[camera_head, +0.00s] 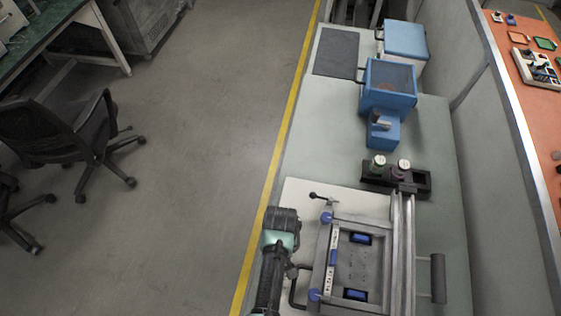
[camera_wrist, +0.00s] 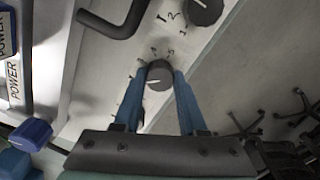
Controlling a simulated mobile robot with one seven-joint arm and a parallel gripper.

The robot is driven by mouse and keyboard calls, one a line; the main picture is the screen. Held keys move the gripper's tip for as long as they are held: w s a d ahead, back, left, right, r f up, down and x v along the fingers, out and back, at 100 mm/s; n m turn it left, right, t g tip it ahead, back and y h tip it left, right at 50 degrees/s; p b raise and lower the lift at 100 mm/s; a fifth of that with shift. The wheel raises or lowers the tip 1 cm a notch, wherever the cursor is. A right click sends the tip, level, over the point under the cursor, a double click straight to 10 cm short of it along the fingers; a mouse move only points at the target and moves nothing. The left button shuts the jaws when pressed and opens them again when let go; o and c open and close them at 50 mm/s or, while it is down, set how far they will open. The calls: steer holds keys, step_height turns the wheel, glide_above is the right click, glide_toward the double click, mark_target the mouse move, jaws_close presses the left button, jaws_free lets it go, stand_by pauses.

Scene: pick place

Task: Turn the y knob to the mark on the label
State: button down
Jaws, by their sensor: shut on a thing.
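In the wrist view, a dark round knob (camera_wrist: 158,76) with a pale pointer line sits on a light panel (camera_wrist: 110,62) with printed numbers around it. The two blue fingers of my gripper (camera_wrist: 157,84) are shut on this knob, one on each side. A second dark knob (camera_wrist: 205,10) is at the top edge, beside the printed 1 and 2. No y lettering is readable, so I cannot tell which knob is y. In the head view, my arm is at the left side of the grey machine (camera_head: 399,240); the knobs and fingertips are hidden there.
A bent dark handle (camera_wrist: 118,24) stands out near the gripped knob. Blue POWER switches (camera_wrist: 12,45) and a blue knob (camera_wrist: 32,134) are at the left of the wrist view. Blue equipment (camera_head: 388,88) and a black holder with bottles (camera_head: 415,185) stand farther along the bench.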

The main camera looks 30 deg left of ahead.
steer(key=shift+n, duration=0.6)
steer(key=shift+c, duration=2.3)
jaws_free()
step_height(320, 180, up, 13)
steer(key=shift+b, duration=0.35)
